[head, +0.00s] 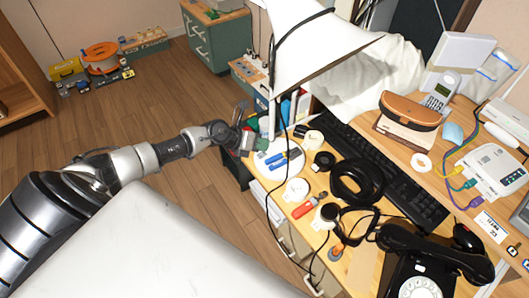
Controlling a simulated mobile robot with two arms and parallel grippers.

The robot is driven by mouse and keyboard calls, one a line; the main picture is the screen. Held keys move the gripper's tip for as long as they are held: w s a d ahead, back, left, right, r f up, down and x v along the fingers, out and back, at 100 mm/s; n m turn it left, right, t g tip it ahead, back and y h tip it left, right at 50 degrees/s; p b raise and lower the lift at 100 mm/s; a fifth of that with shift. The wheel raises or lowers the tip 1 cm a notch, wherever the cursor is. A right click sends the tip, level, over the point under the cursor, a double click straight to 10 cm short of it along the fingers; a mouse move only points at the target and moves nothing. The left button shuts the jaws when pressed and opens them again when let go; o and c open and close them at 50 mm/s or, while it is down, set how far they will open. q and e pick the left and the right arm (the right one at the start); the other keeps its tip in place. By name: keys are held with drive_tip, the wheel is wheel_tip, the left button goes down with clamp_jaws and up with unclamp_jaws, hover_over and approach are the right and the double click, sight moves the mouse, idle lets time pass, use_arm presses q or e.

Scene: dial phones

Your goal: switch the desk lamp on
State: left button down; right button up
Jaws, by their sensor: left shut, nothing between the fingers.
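The desk lamp has a large white conical shade (318,45) at the top of the head view. A pale upright post (271,115) runs down below the shade, and a black cord hangs in front of it. A round white disc (291,171) at the desk's left edge looks like the lamp base, with blue pieces on it. My left gripper (262,144) is shut and empty, close beside the post's lower end and the disc; I cannot tell whether it touches them. The lamp's switch is not clearly distinguishable. No glow shows under the shade.
The wooden desk (357,268) is crowded. The wooden floor (165,90) left of the desk is open.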

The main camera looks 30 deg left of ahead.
sight(259, 154)
idle(0.7)
use_arm(q)
drive_tip(key=shift+w+f, duration=0.1)
drive_tip(key=shift+f, duration=0.35)
drive_tip(key=shift+f+b, duration=0.3)
drive_tip(key=shift+b, duration=0.2)
drive_tip(key=shift+r, duration=0.1)
idle(0.4)
drive_tip(key=shift+r+p, duration=0.65)
drive_tip(key=shift+p, duration=0.2)
drive_tip(key=r+p, duration=0.2)
drive_tip(key=s+r+p, duration=0.1)
drive_tip(key=r+p, duration=0.2)
drive_tip(key=shift+a, duration=0.15)
